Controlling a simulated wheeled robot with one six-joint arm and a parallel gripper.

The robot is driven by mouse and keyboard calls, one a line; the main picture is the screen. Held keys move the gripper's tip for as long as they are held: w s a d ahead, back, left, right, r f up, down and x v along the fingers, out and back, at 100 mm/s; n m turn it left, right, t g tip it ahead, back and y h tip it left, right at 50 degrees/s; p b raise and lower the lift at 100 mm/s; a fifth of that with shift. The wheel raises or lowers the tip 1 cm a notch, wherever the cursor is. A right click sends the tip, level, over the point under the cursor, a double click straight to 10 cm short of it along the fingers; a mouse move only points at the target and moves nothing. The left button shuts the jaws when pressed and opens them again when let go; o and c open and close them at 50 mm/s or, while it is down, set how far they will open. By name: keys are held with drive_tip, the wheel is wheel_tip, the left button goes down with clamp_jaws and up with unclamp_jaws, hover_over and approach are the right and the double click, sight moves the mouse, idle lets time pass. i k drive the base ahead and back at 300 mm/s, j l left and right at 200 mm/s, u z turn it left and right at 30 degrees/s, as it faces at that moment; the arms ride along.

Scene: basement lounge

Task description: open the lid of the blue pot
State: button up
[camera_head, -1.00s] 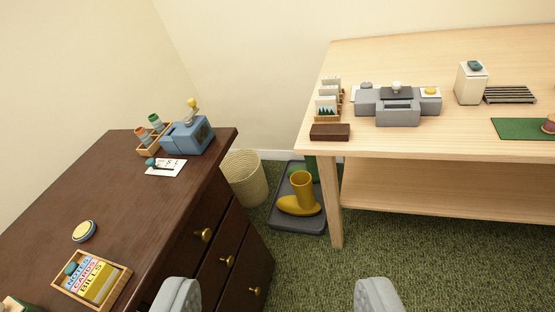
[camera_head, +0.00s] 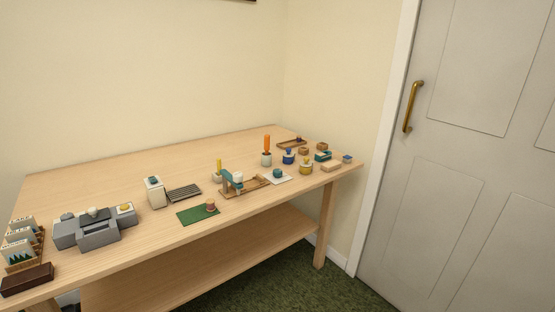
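A small blue pot (camera_head: 288,158) stands upright on the right part of the light wooden table (camera_head: 130,172), towards its back. It has a small knob-like top. It is too small to tell details of its lid, though nothing shows it open. My gripper is not in this view, and the pot stands well away from me across the table.
A yellow pot (camera_head: 306,167) stands close to the blue pot at its front right. An orange-topped holder (camera_head: 266,158) stands at its left. Small boxes and a blue-green item (camera_head: 323,156) lie to its right. A grey door (camera_head: 460,150) is at the right. The table's left back is bare.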

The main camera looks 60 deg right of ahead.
sight(288, 154)
drive_tip(key=z, duration=1.65)
